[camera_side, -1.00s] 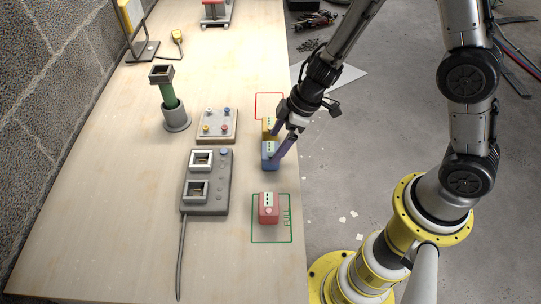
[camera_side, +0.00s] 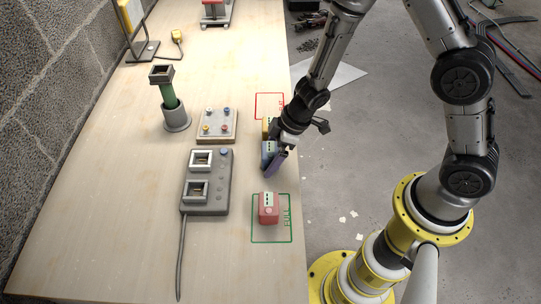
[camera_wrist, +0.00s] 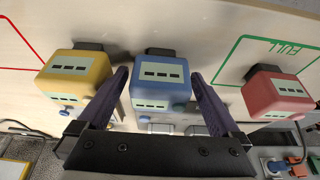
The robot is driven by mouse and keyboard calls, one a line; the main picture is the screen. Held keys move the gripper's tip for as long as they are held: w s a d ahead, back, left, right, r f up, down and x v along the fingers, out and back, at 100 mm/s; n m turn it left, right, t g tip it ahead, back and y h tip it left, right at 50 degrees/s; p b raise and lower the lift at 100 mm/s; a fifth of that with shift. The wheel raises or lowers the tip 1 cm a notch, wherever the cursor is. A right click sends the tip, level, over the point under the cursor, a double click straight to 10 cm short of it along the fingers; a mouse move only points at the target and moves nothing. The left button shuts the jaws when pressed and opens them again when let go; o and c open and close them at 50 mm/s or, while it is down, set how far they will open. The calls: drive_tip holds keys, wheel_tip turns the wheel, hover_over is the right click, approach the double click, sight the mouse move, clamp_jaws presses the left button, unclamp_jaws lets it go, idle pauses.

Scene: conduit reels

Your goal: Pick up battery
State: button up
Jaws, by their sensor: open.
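Three box-shaped batteries stand in a row near the table's right edge in the side view. The blue battery (camera_wrist: 160,85) is in the middle; in the side view it (camera_side: 267,150) is partly hidden by my gripper. The yellow battery (camera_side: 266,124) is behind it, and the red battery (camera_side: 268,208) stands inside a green outline in front. My gripper (camera_wrist: 160,75) is open, with one purple finger on each side of the blue battery in the wrist view. I cannot tell whether either finger touches it. The yellow battery (camera_wrist: 75,75) and red battery (camera_wrist: 277,95) lie outside the fingers.
A grey two-socket charger (camera_side: 219,180) with a cable lies left of the batteries. Behind it are a board with coloured knobs (camera_side: 217,124) and a green tube in a grey cup (camera_side: 177,123). Table is clear between the blue and red batteries.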

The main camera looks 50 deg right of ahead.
drive_tip(key=shift+f, duration=0.1)
drive_tip(key=c, duration=1.4)
drive_tip(key=shift+c, duration=0.6)
